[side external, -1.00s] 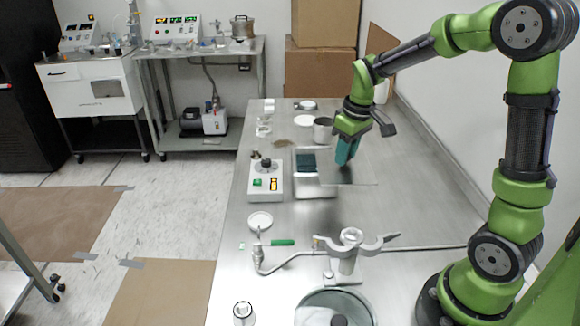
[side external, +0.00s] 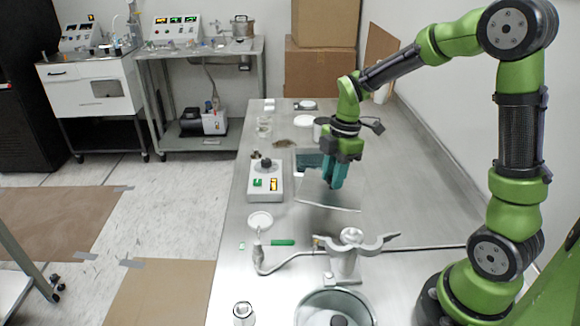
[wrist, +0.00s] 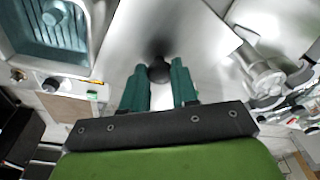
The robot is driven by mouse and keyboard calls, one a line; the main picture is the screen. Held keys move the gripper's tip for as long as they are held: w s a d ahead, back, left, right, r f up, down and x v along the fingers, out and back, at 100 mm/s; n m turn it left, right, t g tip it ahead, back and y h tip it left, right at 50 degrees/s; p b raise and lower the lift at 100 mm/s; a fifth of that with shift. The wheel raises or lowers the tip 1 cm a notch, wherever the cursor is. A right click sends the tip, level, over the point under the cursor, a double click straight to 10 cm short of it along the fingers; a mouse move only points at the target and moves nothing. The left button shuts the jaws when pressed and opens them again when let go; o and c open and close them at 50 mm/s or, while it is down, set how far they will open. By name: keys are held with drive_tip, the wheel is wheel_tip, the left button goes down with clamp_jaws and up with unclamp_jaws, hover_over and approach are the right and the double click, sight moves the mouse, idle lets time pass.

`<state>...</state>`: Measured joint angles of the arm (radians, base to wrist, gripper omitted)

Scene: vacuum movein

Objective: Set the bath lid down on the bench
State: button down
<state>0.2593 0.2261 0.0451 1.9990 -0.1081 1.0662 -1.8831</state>
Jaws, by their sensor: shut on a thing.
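The bath lid (side external: 322,193) is a thin square steel plate with a black knob (wrist: 158,72). My gripper (side external: 336,185) points down with its teal fingers closed around the knob. In the wrist view the lid (wrist: 165,25) spreads out beyond the fingers of my gripper (wrist: 158,76). The lid looks held above the bench (side external: 400,190), somewhat tilted in the side view; the gap under it is hard to judge. The bath (side external: 308,162), a steel basin with a dark teal inside, is uncovered behind the lid; it also shows in the wrist view (wrist: 52,32).
A control box (side external: 265,182) with a green switch stands left of the lid. A clamp stand (side external: 348,250) and a glass vessel (side external: 335,306) stand nearer the camera. A small white dish (side external: 260,221) lies left. The bench's right side is bare.

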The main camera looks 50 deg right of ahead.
drive_tip(key=n, duration=0.3)
drive_tip(key=shift+a+g, duration=0.25)
drive_tip(key=shift+g, duration=0.05)
wheel_tip(320, 180, down, 10)
drive_tip(key=shift+r, duration=0.1)
drive_tip(key=c, duration=0.9)
unclamp_jaws()
drive_tip(key=shift+o, duration=0.2)
